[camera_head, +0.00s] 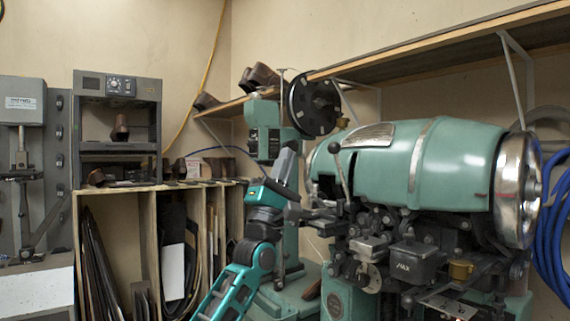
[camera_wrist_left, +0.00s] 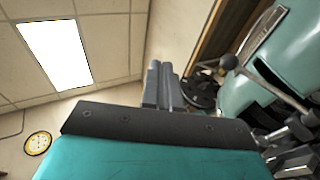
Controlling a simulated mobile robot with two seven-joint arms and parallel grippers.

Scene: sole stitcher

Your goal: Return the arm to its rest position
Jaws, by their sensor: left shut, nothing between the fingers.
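My left arm reaches up from the bottom centre of the head view, teal and dark grey. Its left gripper (camera_head: 289,153) points upward in front of the green machine post, left of the large green stitching machine (camera_head: 420,168). In the left wrist view the two grey fingers (camera_wrist_left: 161,80) stand side by side, shut and empty. The machine's green body also shows at the right of the wrist view (camera_wrist_left: 285,55). My right gripper is in neither view.
A wooden shelf (camera_head: 440,57) with brown shoes (camera_head: 262,75) runs along the wall above. A black wheel (camera_head: 314,103) and a ball-ended lever (camera_head: 335,147) stand close right of the gripper. A wooden rack (camera_head: 150,215) and grey cabinet (camera_head: 118,85) stand left.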

